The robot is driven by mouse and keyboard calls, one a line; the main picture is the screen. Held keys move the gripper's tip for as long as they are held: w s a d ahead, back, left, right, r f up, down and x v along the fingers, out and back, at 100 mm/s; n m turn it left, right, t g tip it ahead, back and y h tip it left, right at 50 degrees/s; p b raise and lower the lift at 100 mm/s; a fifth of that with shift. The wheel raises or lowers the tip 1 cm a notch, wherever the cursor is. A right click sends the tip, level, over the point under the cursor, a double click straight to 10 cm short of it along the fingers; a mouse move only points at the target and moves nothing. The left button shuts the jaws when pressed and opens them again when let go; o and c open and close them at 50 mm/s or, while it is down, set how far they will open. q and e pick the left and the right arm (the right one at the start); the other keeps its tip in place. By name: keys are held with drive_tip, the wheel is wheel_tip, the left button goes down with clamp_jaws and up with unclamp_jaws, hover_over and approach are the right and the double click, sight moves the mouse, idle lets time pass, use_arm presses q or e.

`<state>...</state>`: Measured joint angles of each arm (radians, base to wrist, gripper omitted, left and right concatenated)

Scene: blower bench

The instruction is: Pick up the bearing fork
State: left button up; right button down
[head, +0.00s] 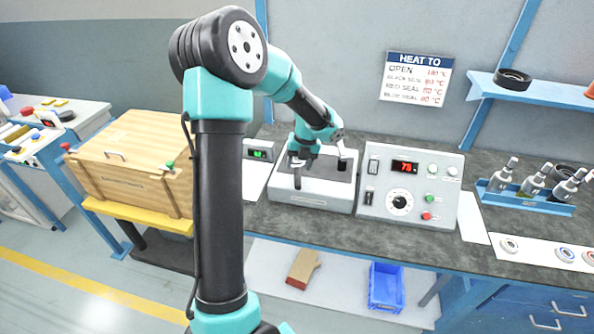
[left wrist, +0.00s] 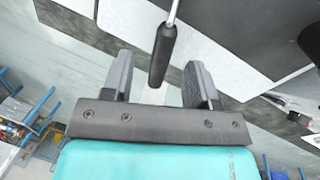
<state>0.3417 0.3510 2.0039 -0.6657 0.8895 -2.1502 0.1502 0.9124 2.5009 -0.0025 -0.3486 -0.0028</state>
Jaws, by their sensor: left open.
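The left wrist view shows a dark handle (left wrist: 164,52) with a thin metal rod at its upper end; I take it to be the bearing fork. My left gripper (left wrist: 158,72) is open, with one finger on each side of the handle's lower end and visible gaps between. I cannot tell the depth between handle and fingers. In the head view, my left gripper (head: 299,160) is over the light grey box (head: 312,198) on the bench. Its wrist and fingers hide part of the box top, and I cannot make out the fork clearly there. My right gripper is not in view.
A control box (head: 433,170) with a red display stands right of the grey box. Several bottles stand in a blue rack (head: 530,200) further right. A wooden crate (head: 135,160) is at the left. A blue bin (head: 386,288) sits on the lower shelf.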

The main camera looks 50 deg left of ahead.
sight(298, 171)
use_arm(q)
drive_tip(key=shift+s+a+f, duration=0.1)
drive_tip(key=shift+s+f, duration=0.05)
drive_tip(key=shift+f, duration=1.15)
drive_tip(key=shift+s+a+f, duration=0.1)
drive_tip(key=shift+s+f, duration=0.05)
drive_tip(key=shift+f, duration=1.15)
clamp_jaws()
